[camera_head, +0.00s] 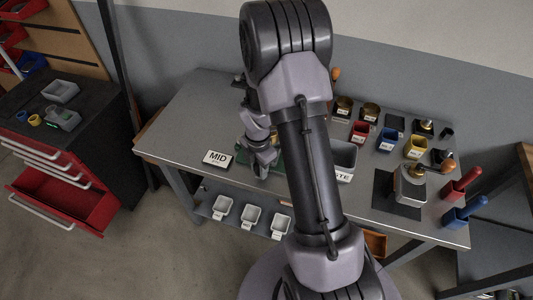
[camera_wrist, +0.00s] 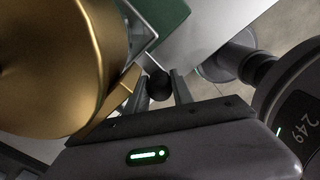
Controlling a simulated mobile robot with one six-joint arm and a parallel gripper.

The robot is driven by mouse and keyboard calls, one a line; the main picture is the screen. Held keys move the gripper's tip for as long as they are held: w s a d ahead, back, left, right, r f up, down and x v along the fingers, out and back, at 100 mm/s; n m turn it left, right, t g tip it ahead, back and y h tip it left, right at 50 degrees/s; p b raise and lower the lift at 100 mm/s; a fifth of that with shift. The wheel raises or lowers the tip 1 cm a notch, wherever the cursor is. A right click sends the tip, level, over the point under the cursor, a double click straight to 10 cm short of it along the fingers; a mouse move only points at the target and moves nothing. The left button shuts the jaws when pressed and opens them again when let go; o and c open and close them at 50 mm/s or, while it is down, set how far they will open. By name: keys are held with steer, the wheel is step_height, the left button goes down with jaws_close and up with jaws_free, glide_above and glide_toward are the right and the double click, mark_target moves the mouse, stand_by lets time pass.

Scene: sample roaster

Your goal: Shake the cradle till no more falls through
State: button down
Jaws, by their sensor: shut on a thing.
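My gripper (camera_wrist: 162,88) is shut on a dark round knob (camera_wrist: 159,86), seen between its two fingers in the wrist view. A large brass, rounded body (camera_wrist: 60,62) fills the left of that view, close beside the fingers. A green part with a pale metal edge (camera_wrist: 160,16) lies just beyond the knob. I take the knob and these parts to be the cradle, but cannot tell how they join. In the head view my gripper (camera_head: 262,165) is low over the table beside a green piece (camera_head: 277,163), and my arm hides most of the cradle. No falling material can be seen.
A MID sign (camera_head: 217,158) stands left of my gripper on the grey table (camera_head: 180,125). A grey bin (camera_head: 345,155) is right of my arm. Coloured cups and a dark mat (camera_head: 385,205) fill the right side. Several white trays (camera_head: 250,216) sit on the lower shelf.

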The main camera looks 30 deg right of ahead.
steer(key=shift+s+d, duration=0.75)
steer(key=shift+s, duration=0.1)
steer(key=shift+w+a, duration=0.9)
steer(key=shift+w, duration=0.25)
steer(key=c, duration=1)
jaws_free()
step_height(320, 180, up, 8)
steer(key=p, duration=0.7)
steer(key=shift+s+r, duration=0.1)
steer(key=shift+r, duration=0.05)
